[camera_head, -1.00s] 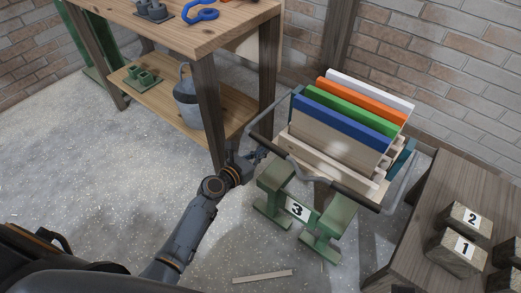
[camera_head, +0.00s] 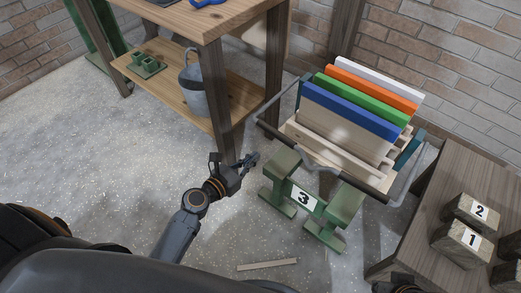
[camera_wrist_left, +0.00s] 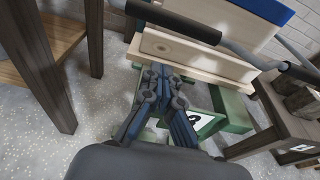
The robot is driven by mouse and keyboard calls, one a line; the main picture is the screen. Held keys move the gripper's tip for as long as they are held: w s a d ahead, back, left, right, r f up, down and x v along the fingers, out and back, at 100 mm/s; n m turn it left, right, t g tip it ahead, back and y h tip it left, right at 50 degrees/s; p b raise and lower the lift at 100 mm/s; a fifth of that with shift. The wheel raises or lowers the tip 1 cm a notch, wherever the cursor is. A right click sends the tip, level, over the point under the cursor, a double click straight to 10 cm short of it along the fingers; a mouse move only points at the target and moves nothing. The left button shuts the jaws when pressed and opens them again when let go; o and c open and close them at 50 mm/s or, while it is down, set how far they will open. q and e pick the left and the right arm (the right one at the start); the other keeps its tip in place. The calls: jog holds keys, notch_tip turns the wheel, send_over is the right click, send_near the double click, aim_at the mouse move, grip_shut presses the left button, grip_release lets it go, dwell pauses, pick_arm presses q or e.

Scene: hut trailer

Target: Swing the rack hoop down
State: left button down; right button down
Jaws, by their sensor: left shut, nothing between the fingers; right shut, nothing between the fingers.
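The rack (camera_head: 345,140) holds upright coloured boards. Its hoop is a grey bar with dark sleeves (camera_head: 362,188), and it runs low around the rack's front, out ahead of the boards. A dark sleeve of the hoop (camera_wrist_left: 180,22) and its grey bent middle cross the upper part of the left wrist view. My left gripper (camera_head: 253,159) is shut and empty, below and in front of the hoop's left corner, apart from it. Its fingers (camera_wrist_left: 163,72) show in the left wrist view. Of my right arm only a dark part shows at the bottom edge; its fingers are hidden.
A green stand with a "3" label (camera_head: 304,198) is close right of my left gripper. A wooden workbench (camera_head: 235,18) with a bucket (camera_head: 193,90) stands behind left. A low table (camera_head: 440,190) with numbered blocks is at right. A wooden strip (camera_head: 267,264) lies on the floor.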

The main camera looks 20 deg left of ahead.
pick_arm(q)
jog(key=shift+s+a+r, duration=0.1)
jog(key=shift+s+a, duration=0.05)
jog(key=shift+s, duration=0.25)
